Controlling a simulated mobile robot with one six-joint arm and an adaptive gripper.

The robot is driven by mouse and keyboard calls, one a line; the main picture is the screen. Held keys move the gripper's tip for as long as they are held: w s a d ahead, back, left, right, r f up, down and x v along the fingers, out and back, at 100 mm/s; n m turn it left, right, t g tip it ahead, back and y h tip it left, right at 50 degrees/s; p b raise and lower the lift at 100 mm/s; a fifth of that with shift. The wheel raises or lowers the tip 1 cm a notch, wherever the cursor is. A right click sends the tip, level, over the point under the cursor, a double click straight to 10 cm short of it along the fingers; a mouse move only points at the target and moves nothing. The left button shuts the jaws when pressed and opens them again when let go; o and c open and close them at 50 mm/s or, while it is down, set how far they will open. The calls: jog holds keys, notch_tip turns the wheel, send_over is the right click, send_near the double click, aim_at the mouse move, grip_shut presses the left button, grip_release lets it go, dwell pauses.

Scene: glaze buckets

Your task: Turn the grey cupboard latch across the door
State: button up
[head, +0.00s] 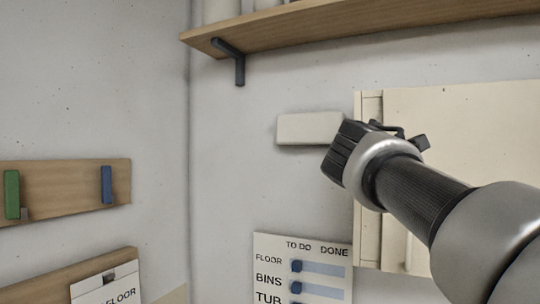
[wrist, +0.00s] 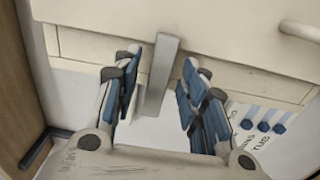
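The grey latch (wrist: 160,75) is a straight bar between my fingers in the wrist view. It runs from the cupboard's edge strip out past the edge over the wall. In the head view a pale bar (head: 305,128), apparently the latch, sticks out level to the left of the cupboard; its right end is hidden behind my gripper (head: 350,150). The cream cupboard door (head: 465,130) looks closed. In the wrist view my gripper (wrist: 162,62) is open, with one blue-padded finger on each side of the latch and a visible gap on both sides.
A wooden shelf (head: 330,22) on a dark bracket (head: 238,62) is above. A TO DO/DONE board (head: 300,270) hangs below left of the cupboard. The door handle (wrist: 301,31) shows in the wrist view. A wooden rail (head: 65,190) is on the left wall.

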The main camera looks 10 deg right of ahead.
jog(key=v, duration=1.2)
jog(key=s+f+m+g+y+b, duration=0.1)
jog(key=s+f+m+g+y, duration=0.25)
jog(key=f, duration=1.35)
jog(key=s+a+f+m+g+y+b, duration=0.1)
jog(key=s+a+f+m+g+y, duration=0.1)
jog(key=s+f, duration=0.4)
jog(key=s+a+f+m+g+y, duration=0.2)
jog(key=s+f, duration=0.4)
jog(key=f, duration=0.9)
jog(key=s+a+f+m+g+y+b, duration=0.1)
jog(key=s+a+f, duration=0.4)
jog(key=f, duration=0.5)
jog(key=shift+s+a+f+m+g+y+b, duration=0.35)
jog(key=shift+s+m+g+y, duration=0.45)
jog(key=shift+m, duration=0.45)
